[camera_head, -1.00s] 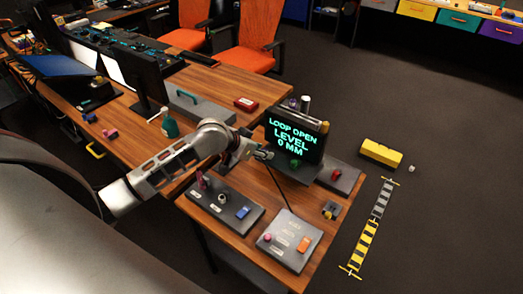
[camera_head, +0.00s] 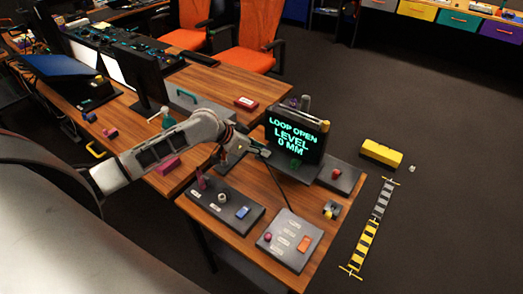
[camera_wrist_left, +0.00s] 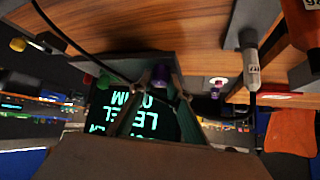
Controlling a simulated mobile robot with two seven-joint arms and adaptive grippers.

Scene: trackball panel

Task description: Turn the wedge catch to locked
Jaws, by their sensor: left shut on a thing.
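My left gripper (camera_head: 262,152) is at the left edge of the dark screen (camera_head: 310,137), which reads "LOOP OPEN LEVEL 0 MM". In the left wrist view the fingers (camera_wrist_left: 160,100) are closed in around a small purple piece (camera_wrist_left: 161,77), with the screen behind, upside down. I cannot tell for sure whether this piece is the wedge catch; the gripper hides that spot in the head view. My right gripper does not show.
A front panel (camera_head: 273,252) carries a red knob and an orange switch (camera_head: 304,243). A red knob (camera_head: 336,173) sits right of the screen, and a green one (camera_head: 296,163) before it. A dark cable crosses the wooden desk. A yellow case (camera_head: 381,154) lies on the floor.

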